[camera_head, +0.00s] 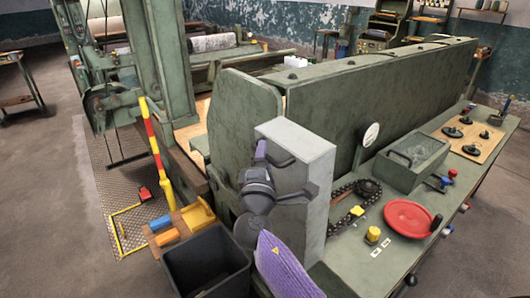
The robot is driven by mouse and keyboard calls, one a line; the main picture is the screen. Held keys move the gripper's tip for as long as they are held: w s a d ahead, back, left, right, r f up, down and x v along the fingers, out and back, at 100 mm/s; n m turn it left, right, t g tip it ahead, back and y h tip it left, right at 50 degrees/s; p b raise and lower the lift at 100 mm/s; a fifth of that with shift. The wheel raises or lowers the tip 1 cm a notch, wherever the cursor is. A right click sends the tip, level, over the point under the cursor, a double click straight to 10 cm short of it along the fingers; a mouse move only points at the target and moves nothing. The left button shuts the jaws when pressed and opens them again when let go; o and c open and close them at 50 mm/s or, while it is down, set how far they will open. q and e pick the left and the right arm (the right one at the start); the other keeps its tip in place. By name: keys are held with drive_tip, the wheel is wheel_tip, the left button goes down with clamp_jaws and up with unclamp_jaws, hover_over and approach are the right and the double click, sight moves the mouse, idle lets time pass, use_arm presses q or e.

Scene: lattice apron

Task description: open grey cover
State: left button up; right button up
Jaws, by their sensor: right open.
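The grey cover (316,160) is a tall, light grey, box-like panel standing upright at the near end of the green machine. My right gripper (297,175) is in front of its left face, with dark fingers spread apart. Its fingers overlap the cover in the picture; I cannot tell whether they touch it. My right wrist and purple forearm hide part of the cover's lower left. No handle on the cover can be made out clearly. My left gripper is not in view.
A dark open bin (205,262) stands at the lower left, beside a wooden block with coloured pieces (163,237). Right of the cover are a chain (345,222), a yellow knob (373,235), a red disc (408,218) and a metal box with a handle (413,160).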

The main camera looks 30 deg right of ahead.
drive_tip(key=shift+w+d, duration=0.25)
drive_tip(key=shift+d, duration=0.05)
clamp_jaws()
idle(1.3)
